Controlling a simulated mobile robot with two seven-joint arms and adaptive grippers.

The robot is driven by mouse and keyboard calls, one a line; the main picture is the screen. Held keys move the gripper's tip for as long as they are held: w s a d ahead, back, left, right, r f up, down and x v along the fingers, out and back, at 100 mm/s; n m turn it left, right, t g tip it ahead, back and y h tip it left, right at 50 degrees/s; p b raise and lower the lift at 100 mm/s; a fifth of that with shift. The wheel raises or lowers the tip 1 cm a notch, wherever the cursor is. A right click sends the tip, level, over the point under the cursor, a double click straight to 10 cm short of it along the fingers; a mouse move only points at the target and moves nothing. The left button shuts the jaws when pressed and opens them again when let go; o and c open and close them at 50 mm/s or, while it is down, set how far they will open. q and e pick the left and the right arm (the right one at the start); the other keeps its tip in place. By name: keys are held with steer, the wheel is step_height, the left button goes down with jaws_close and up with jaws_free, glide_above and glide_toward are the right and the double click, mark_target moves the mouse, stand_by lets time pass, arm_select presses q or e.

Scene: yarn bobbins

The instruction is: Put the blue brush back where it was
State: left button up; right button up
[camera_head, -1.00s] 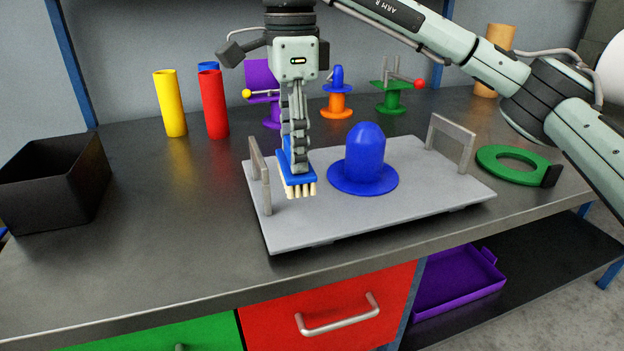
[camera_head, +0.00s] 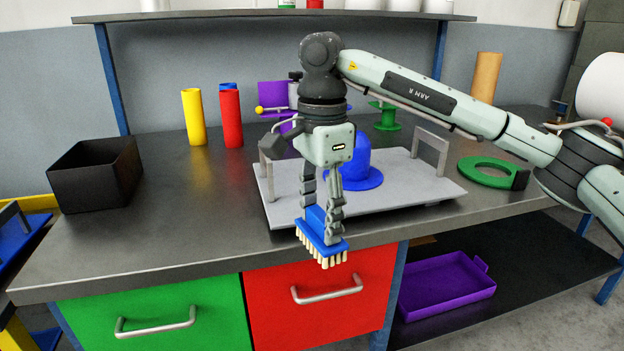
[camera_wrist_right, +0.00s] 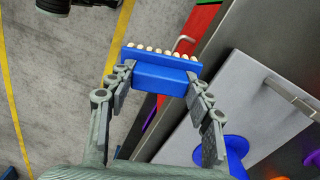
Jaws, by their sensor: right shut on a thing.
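The blue brush (camera_head: 321,237) has a blue block body and pale bristles that point down. My right gripper (camera_head: 322,215) is shut on its block and holds it in the air in front of the table's front edge, above the red drawer. In the right wrist view the brush (camera_wrist_right: 160,78) sits between the two fingers (camera_wrist_right: 160,88), with its bristle row at the far side. My left gripper is in neither view.
A grey tray (camera_head: 420,186) with handles bears a blue bobbin (camera_head: 358,166). A black box (camera_head: 95,180), yellow tube (camera_head: 194,116), red tube (camera_head: 231,118) and green ring (camera_head: 490,171) stand on the table. Below are a green drawer (camera_head: 200,312), red drawer (camera_head: 345,272) and purple tray (camera_head: 445,283).

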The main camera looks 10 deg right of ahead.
steer(key=s+d+f+n, duration=0.1)
steer(key=s+f+n, duration=0.1)
steer(key=f+n, duration=0.3)
steer(key=s+d+f+n, duration=0.2)
steer(key=f+n, duration=0.3)
steer(key=f, duration=0.9)
steer(key=s+d+f+n, duration=0.2)
steer(key=s+f+n, duration=0.2)
steer(key=f, duration=0.5)
steer(key=shift+d+f+n, duration=0.25)
steer(key=shift+f+n, duration=0.05)
steer(key=shift+n, duration=0.3)
